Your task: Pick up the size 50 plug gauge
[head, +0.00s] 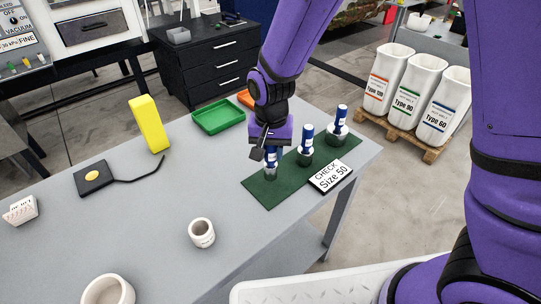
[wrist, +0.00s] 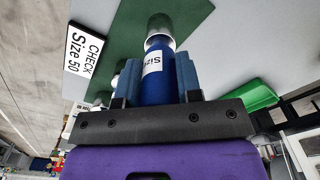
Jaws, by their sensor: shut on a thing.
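Three plug gauges with blue handles and metal ends are at the green mat (head: 257,194). My gripper (head: 270,150) is shut on the left plug gauge (head: 270,168), the slimmest of the three in the head view. In the wrist view this held gauge (wrist: 156,88) sits between the finger pads, its metal end pointing away. Its label reads "Size", with the number not readable. I cannot tell whether it touches the mat. The middle gauge (head: 306,145) and the thicker right gauge (head: 338,125) stand upright. A card (head: 332,176) reads "CHECK Size 50".
A green tray (head: 218,117) lies behind the mat, with an orange tray (head: 246,98) beside it. A yellow block (head: 149,124), a black pad with a cable (head: 96,177) and a small cup (head: 202,232) stand left on the grey table (head: 150,225). The table's middle is clear.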

